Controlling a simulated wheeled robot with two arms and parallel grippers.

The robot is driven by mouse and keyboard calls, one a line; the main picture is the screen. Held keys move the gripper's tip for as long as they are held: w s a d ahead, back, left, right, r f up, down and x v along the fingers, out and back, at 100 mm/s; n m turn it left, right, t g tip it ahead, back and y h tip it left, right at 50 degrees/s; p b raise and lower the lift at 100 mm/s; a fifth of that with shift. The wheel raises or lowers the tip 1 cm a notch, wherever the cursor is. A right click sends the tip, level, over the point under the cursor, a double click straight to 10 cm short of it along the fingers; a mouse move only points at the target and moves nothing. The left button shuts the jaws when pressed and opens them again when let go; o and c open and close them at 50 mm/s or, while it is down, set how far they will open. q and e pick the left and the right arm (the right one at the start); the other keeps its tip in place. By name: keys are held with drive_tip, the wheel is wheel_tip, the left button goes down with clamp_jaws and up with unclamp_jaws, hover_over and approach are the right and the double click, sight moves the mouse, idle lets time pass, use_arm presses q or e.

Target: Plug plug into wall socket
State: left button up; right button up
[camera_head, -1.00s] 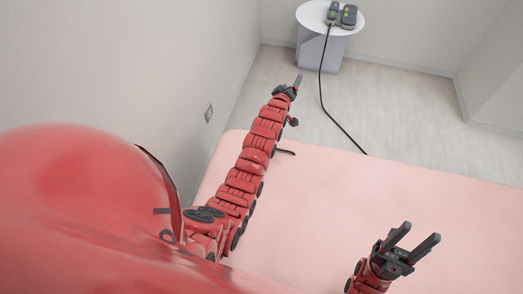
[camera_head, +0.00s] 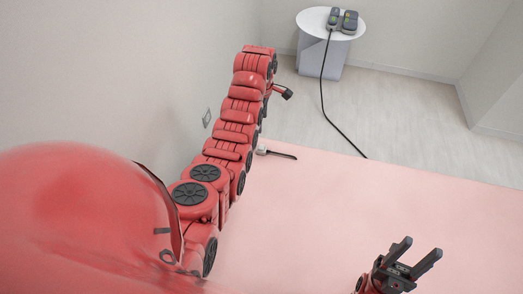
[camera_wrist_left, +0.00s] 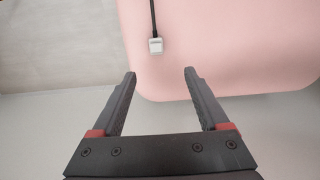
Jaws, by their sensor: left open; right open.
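The plug (camera_head: 262,151) is small and white with a short dark cable. It lies near the edge of the pink bed, just right of my left arm. In the left wrist view the plug (camera_wrist_left: 156,46) is ahead of the fingertips and apart from them. The wall socket (camera_head: 207,118) is a small plate on the left wall, left of my left arm. My right gripper (camera_head: 416,251) is open and empty over the bed at the lower right.
The pink bed (camera_head: 380,210) fills the lower right and is mostly clear. A round white side table (camera_head: 310,25) at the back holds a dark device (camera_head: 349,20). A black cable (camera_head: 331,115) runs from there to the bed. Open floor lies between.

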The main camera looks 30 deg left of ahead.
use_arm(q)
drive_tip(key=shift+f, duration=0.1)
drive_tip(key=b, duration=0.5)
hover_over(262, 146)
drive_tip(key=s, duration=0.1)
wheel_tip(262, 146, down, 5)
drive_tip(key=f, duration=0.6)
drive_tip(key=shift+d+f, duration=0.2)
drive_tip(key=shift+f, duration=0.35)
drive_tip(key=shift+w+a+f+b, duration=0.15)
drive_tip(key=shift+f+b, duration=0.35)
drive_tip(key=shift+f, duration=0.6)
drive_tip(key=shift+w+a+f+b, duration=0.1)
drive_tip(key=shift+w+f+b, duration=0.3)
drive_tip(key=shift+f, duration=0.65)
drive_tip(key=shift+s+f, duration=0.2)
drive_tip(key=shift+f, duration=0.25)
clamp_jaws()
